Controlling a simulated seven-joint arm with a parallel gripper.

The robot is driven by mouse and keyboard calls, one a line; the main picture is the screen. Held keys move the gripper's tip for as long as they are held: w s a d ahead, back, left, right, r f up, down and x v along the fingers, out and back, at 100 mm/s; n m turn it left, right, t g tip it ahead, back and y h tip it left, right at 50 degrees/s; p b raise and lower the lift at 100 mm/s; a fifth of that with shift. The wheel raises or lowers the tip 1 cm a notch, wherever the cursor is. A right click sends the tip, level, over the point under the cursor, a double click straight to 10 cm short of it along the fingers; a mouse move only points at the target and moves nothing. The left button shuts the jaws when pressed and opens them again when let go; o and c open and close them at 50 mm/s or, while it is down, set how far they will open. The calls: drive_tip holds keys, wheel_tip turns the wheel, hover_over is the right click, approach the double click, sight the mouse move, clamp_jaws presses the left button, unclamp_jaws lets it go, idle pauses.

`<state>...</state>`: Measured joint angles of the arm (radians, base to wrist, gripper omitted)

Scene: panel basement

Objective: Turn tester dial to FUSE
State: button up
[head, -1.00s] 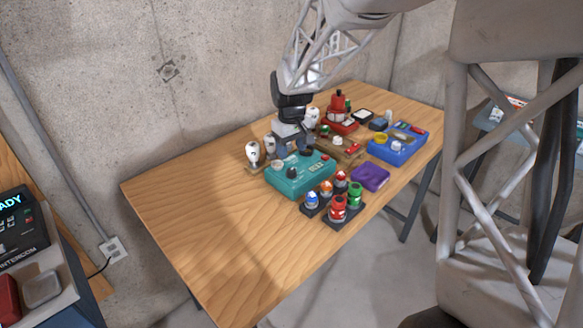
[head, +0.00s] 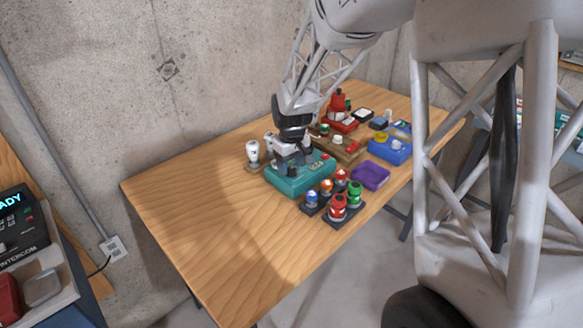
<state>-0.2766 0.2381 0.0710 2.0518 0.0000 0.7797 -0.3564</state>
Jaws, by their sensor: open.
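The teal tester box (head: 303,183) sits on the wooden table, with small controls on its top and a reddish one near its right end. My gripper (head: 291,169) is open and points down over the left part of the tester's top. The fingers cover the dial that stood there, so I cannot see its setting. I cannot tell whether the fingers touch the dial or stand around it. The label FUSE is too small to read.
A white bulb on a stand (head: 253,153) is left of the tester. Several coloured bulbs in black holders (head: 338,208) stand in front. A purple box (head: 371,176) and blue box (head: 391,151) lie right; a red device (head: 338,113) stands behind. The table's left part (head: 200,195) is clear.

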drive_tip(key=shift+f, duration=0.7)
drive_tip(key=c, duration=0.9)
drive_tip(key=shift+m, duration=0.3)
drive_tip(key=m, duration=0.4)
drive_tip(key=shift+m, duration=2.1)
